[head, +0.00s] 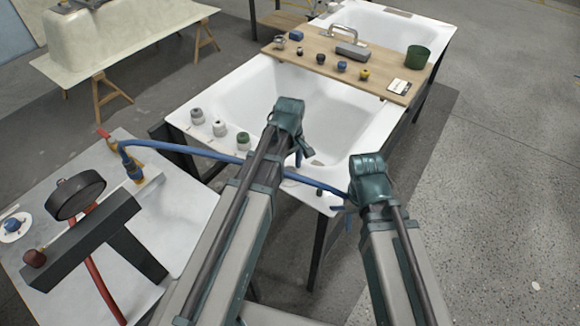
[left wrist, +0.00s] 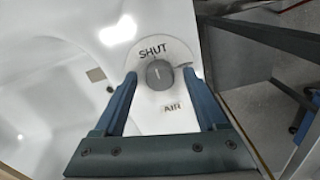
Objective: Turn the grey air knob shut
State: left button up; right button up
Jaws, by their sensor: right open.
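The grey air knob (left wrist: 159,74) sits on a round white plate on the tub rim in the left wrist view. "SHUT" is lettered above it and an "AIR" label (left wrist: 172,108) lies below it. My left gripper (left wrist: 160,78) is open, with one blue finger on each side of the knob and a gap to each. In the head view my left gripper (head: 299,157) points down over the near tub rim, and the knob is not clear there. My right gripper (head: 342,208) is open and empty, right of the tub's near corner.
A blue hose (head: 190,151) runs across the tub's near rim, close to both grippers. A wooden board (head: 400,72) with small items spans the tub. A table (head: 188,215) with a gauge (head: 77,195) is at left.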

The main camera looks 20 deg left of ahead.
aim_at(290, 170)
pick_arm(q)
notch_tip(290, 170, up, 14)
jog(key=p, duration=1.3)
jog(key=shift+p, duration=0.4)
jog(key=shift+f, duration=0.1)
jog(key=s+d+m+y, duration=0.1)
jog(key=s+d+m, duration=0.9)
jog(key=s+m, duration=0.4)
jog(key=shift+d+m, duration=0.25)
jog(key=shift+m, duration=0.45)
jog(key=shift+s, duration=0.1)
